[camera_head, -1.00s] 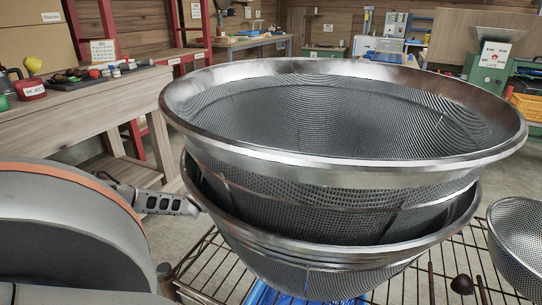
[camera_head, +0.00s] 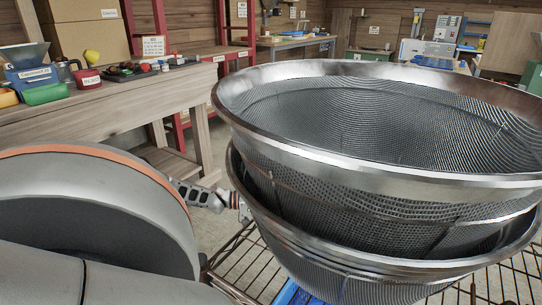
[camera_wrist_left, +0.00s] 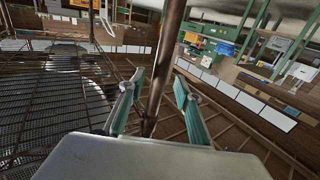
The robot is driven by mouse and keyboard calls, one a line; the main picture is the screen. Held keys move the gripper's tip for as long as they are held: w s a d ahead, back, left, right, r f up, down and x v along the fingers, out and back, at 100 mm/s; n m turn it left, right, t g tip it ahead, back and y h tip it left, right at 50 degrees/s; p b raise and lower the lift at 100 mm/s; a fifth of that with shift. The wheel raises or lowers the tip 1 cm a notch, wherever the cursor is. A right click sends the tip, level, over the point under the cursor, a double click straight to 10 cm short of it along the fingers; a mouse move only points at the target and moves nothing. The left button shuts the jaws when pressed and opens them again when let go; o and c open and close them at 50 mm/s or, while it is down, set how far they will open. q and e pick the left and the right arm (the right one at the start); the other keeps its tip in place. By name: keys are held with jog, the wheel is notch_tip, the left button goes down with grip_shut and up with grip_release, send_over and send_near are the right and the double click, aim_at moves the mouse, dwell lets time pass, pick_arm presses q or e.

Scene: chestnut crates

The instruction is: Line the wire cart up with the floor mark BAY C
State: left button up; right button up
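The wire cart (camera_head: 236,262) shows in the head view as a brown wire shelf at the bottom, mostly hidden under two large stacked metal sieves (camera_head: 375,180). My left arm reaches in from the left, and its gripper (camera_wrist_left: 158,84) is largely hidden behind the sieves' left side in the head view. In the left wrist view its two teal fingers stand apart on either side of a brown post (camera_wrist_left: 168,45), with gaps visible on both sides. I cannot tell whether the post is within their reach. My right gripper is out of view. The BAY C mark is not visible.
Red shelving (camera_head: 160,20) and other benches stand behind. A strip of bare floor (camera_head: 212,228) shows between workbench and cart.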

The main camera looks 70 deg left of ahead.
pick_arm(q)
jog(key=v, duration=0.8)
jog(key=shift+s, duration=0.35)
jog(key=shift+a, duration=0.1)
